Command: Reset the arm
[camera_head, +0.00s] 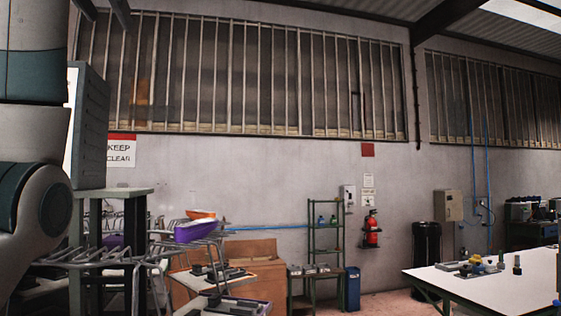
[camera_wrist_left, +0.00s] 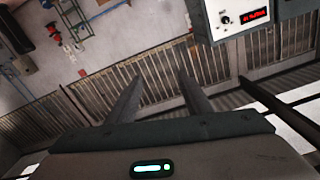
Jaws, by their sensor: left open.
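My left arm (camera_head: 35,200) fills the left edge of the head view, raised and close to the camera. Its fingers cannot be made out there. In the left wrist view my left gripper (camera_wrist_left: 161,85) shows two dark fingers standing apart with nothing between them. They point toward the wall and windows, which appear tilted. My right gripper is in neither view.
A grey machine housing (camera_head: 90,125) stands close beside my left arm. A control box with a red display (camera_wrist_left: 240,18) is near the fingers. A rack (camera_head: 130,262) holds purple and orange shoe shapes. A white table (camera_head: 490,285) stands right.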

